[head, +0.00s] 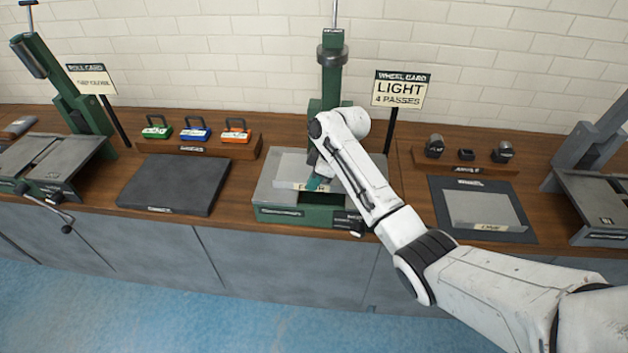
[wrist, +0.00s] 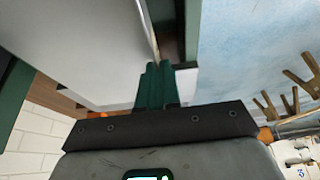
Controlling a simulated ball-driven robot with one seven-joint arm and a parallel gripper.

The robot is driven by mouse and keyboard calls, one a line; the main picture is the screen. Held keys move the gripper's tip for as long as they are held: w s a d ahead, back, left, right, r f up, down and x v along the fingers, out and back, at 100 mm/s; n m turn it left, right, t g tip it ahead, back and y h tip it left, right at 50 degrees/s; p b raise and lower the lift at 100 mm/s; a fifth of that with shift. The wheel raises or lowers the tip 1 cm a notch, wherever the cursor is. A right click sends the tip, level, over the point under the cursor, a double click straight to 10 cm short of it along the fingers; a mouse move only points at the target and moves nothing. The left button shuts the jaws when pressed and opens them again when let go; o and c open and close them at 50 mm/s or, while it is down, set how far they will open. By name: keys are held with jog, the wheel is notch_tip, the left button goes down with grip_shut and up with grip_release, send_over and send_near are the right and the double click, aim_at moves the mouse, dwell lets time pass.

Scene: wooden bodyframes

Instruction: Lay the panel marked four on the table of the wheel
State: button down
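A light grey panel (head: 291,166) with a pale label strip along its front edge is at the left of the green wheel machine's table (head: 283,215). The label seems to read four, but my gripper partly covers it. My gripper (head: 318,183) is at the panel's front edge, right of the label. In the wrist view, the green fingers (wrist: 157,85) are close together at the edge of the panel (wrist: 75,45) and appear shut on it. I cannot tell whether the panel rests fully on the table. My arm hides the table's right part.
A bare dark mat (head: 175,184) lies to the left. A panel marked one (head: 484,210) lies on a dark mat to the right. Racks hold coloured blocks (head: 196,130) and dark rollers (head: 466,154). The wheel card (head: 400,92) reads light, 4 passes. Other machines stand at both ends.

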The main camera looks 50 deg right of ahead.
jog(key=c, duration=0.7)
grip_release()
jog(key=shift+r, duration=0.15)
jog(key=shift+r+p, duration=2)
jog(key=shift+r, duration=1.4)
